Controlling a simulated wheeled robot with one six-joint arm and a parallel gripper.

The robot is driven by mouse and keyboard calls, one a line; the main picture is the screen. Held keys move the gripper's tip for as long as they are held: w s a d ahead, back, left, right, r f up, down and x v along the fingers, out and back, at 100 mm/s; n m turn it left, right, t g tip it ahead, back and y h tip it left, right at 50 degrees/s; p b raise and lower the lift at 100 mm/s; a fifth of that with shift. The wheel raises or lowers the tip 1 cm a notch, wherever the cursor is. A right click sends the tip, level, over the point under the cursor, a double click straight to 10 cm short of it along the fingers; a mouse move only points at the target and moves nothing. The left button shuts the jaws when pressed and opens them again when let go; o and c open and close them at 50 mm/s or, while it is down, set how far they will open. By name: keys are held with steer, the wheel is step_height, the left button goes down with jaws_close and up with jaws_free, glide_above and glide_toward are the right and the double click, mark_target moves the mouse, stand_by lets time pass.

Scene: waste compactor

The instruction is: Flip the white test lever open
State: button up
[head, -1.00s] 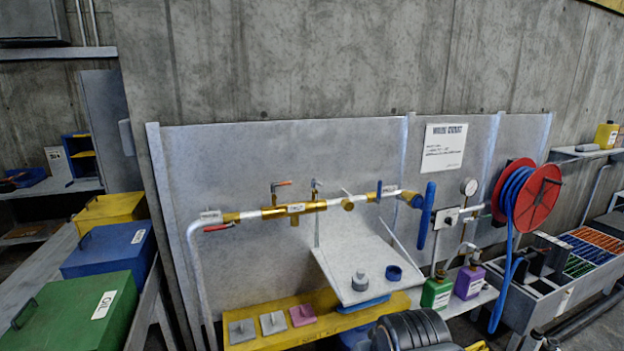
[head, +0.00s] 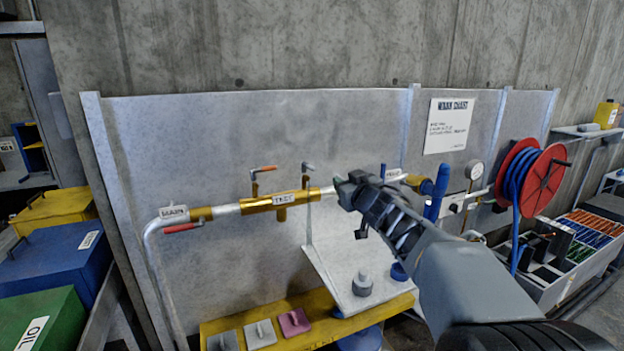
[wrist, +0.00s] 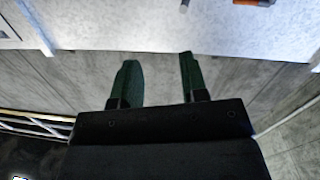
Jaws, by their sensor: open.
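A white-grey lever (head: 308,167) stands on top of the brass test block (head: 281,202), at its right end. A red-handled lever (head: 263,169) stands on the same block to its left. My gripper (head: 345,185) is in front of the pipe, to the right of the white lever and apart from it in the picture. In the wrist view its two green fingers (wrist: 157,72) are spread with nothing between them. The wrist view shows an orange-red handle end (wrist: 253,3) at its top edge. The pipe right of the block is partly hidden by my gripper.
A red main lever (head: 183,228) hangs at the pipe's left end. A sloped tray (head: 340,270) with grey and blue parts sits below the block, above a yellow shelf (head: 235,325). A red hose reel (head: 540,180) stands at the right.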

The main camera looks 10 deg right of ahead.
mark_target(312, 168)
steer(key=w+a+n+y, duration=0.1)
steer(key=w+a, duration=0.1)
steer(key=w, duration=0.3)
steer(key=w+a+y+p, duration=0.1)
steer(key=w+a, duration=0.1)
steer(key=w, duration=0.3)
steer(key=w+a+f+n+y, duration=0.1)
steer(key=w+y, duration=0.1)
steer(key=w, duration=0.3)
steer(key=shift+w+a+f+n+g+p, duration=0.1)
steer(key=shift+w+a+n+g+p, duration=0.05)
steer(key=shift+a+n+g+p, duration=0.2)
jaws_close()
